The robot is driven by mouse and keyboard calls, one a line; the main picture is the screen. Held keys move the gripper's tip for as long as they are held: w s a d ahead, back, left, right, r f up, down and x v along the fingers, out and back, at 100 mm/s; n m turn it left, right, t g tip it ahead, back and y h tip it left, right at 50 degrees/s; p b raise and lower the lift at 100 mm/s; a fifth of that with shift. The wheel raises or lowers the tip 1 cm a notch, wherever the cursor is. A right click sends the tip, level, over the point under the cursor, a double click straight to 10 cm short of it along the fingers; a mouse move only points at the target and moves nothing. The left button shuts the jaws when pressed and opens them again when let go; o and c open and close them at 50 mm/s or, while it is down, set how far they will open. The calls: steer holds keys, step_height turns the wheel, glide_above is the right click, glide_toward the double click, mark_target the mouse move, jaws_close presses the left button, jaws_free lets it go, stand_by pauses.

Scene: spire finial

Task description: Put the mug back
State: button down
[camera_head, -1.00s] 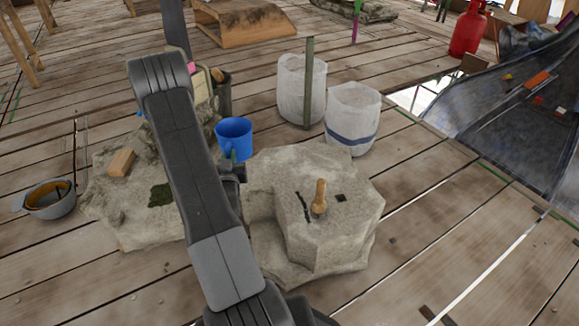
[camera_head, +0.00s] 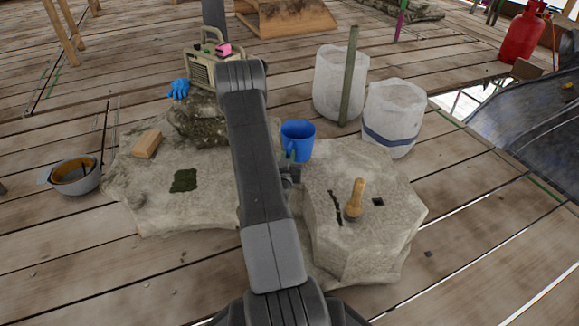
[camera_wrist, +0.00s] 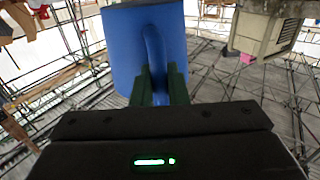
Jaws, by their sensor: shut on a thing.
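The blue mug (camera_head: 298,138) is upright with its open top showing, just right of my arm in the head view, near the back of the stone block. In the wrist view the mug (camera_wrist: 130,50) fills the upper middle, with its handle toward me. My gripper (camera_wrist: 158,88) is shut on the mug's handle. In the head view my gripper (camera_head: 290,165) is mostly hidden behind my arm. I cannot tell whether the mug's base touches anything.
A stone block (camera_head: 385,215) carries a wooden-handled tool (camera_head: 356,198). A lower stone slab (camera_head: 215,205) holds a wood block (camera_head: 147,144). White sacks (camera_head: 392,115) stand behind.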

steer(key=shift+f+b, duration=0.65)
steer(key=shift+f, duration=1.1)
steer(key=shift+f, duration=0.15)
steer(key=c, duration=1.4)
jaws_free()
steer(key=shift+c, duration=0.2)
steer(key=shift+r, duration=0.2)
steer(key=s+a+p, duration=0.2)
steer(key=s+p, duration=0.1)
steer(key=s, duration=0.8)
steer(key=shift+s+a, duration=0.15)
steer(key=shift+s, duration=0.25)
steer(key=shift+f, duration=0.1)
